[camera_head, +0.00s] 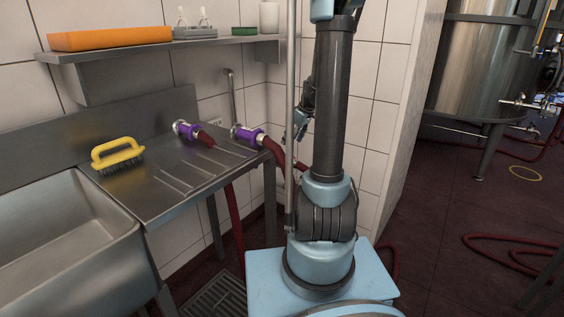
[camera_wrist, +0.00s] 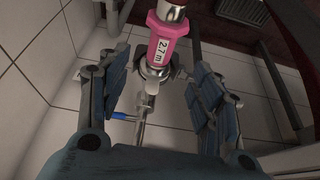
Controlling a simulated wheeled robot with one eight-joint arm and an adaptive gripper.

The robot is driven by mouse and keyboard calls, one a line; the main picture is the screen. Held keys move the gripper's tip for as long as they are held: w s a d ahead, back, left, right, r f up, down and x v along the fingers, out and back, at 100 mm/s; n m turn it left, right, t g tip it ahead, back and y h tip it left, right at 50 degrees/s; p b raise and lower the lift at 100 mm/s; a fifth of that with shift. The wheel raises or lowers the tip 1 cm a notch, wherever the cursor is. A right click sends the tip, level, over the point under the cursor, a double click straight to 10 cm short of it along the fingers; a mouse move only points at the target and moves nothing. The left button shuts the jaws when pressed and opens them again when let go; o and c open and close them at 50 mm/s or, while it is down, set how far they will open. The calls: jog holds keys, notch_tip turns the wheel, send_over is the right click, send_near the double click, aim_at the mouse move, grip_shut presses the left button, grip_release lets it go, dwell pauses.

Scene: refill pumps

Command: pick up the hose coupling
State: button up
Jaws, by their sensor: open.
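In the head view my gripper (camera_head: 301,122) is small and partly hidden behind the pole and my arm; the pink coupling cannot be made out there. Two purple couplings on dark red hoses, a left one (camera_head: 184,129) and a right one (camera_head: 247,134), lie on the steel drainboard (camera_head: 160,180).
A metal fitting with a blue handle (camera_wrist: 122,117) lies below the coupling in the wrist view. A yellow brush (camera_head: 117,152) rests beside the sink (camera_head: 60,235). A vertical pole (camera_head: 291,70) stands close to my arm. Steel tanks (camera_head: 480,65) and floor hoses are at the right.

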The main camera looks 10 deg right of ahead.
aim_at(283, 156)
jog(key=x, duration=0.7)
jog(key=shift+a+f, duration=0.1)
jog(key=shift+w+a+x, duration=0.1)
jog(key=shift+x, duration=0.95)
jog(key=shift+w+a+x, duration=0.15)
jog(key=shift+x, duration=0.85)
jog(key=shift+w+a+f, duration=0.15)
jog(key=shift+f, duration=0.35)
jog(key=shift+c, duration=0.6)
grip_shut()
